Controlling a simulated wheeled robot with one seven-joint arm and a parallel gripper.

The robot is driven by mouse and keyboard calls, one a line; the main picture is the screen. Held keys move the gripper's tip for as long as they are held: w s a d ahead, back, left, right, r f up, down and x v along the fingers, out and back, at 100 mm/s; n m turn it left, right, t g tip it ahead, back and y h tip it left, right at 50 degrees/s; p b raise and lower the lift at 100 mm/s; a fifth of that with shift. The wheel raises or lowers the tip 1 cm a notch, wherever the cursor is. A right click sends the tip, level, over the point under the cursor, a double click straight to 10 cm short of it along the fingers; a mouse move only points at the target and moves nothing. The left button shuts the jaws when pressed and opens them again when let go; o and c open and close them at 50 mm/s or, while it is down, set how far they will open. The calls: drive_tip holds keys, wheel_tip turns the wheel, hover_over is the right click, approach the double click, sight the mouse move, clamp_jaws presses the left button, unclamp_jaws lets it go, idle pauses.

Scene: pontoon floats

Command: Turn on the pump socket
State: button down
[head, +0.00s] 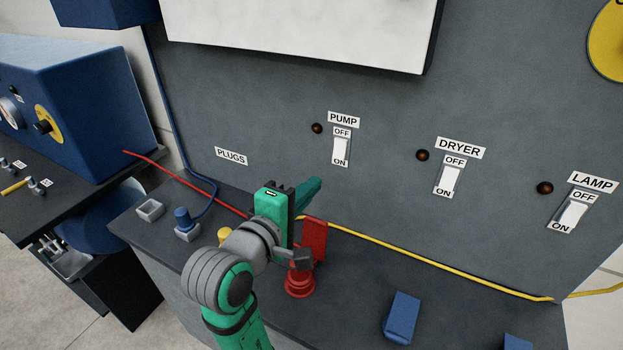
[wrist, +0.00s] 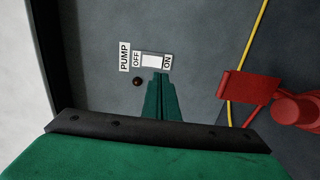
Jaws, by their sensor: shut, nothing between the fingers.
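The pump switch (head: 340,151) is a white rocker on the grey wall panel, under the PUMP label (head: 343,118), with OFF above and ON below. Its round indicator (head: 317,128) is dark. The switch also shows in the wrist view (wrist: 152,61), just beyond my fingertips. My green gripper (head: 315,184) is shut and empty, pointing at the panel below and left of the switch in the head view. In the wrist view my gripper (wrist: 161,76) lies at the ON end of the switch. I cannot tell whether it touches.
Dryer (head: 447,181) and lamp (head: 574,215) switches sit to the right, with dark indicators. A red plug (head: 299,283) and red block (head: 314,240) stand beside my arm. A blue plug (head: 184,219) is left. A yellow cord (head: 440,259) runs along the panel foot.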

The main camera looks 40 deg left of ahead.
approach(337, 157)
drive_tip(key=x, duration=0.4)
drive_tip(key=shift+w, duration=0.15)
drive_tip(key=shift+w+a, duration=0.25)
drive_tip(key=shift+a, duration=0.05)
drive_tip(key=shift+w, duration=0.4)
drive_tip(key=shift+w+d+f, duration=0.15)
drive_tip(key=shift+w+d, duration=0.2)
drive_tip(key=shift+w, duration=0.15)
drive_tip(key=shift+s+a, duration=0.1)
drive_tip(key=shift+s, duration=0.05)
drive_tip(key=shift+a, duration=0.1)
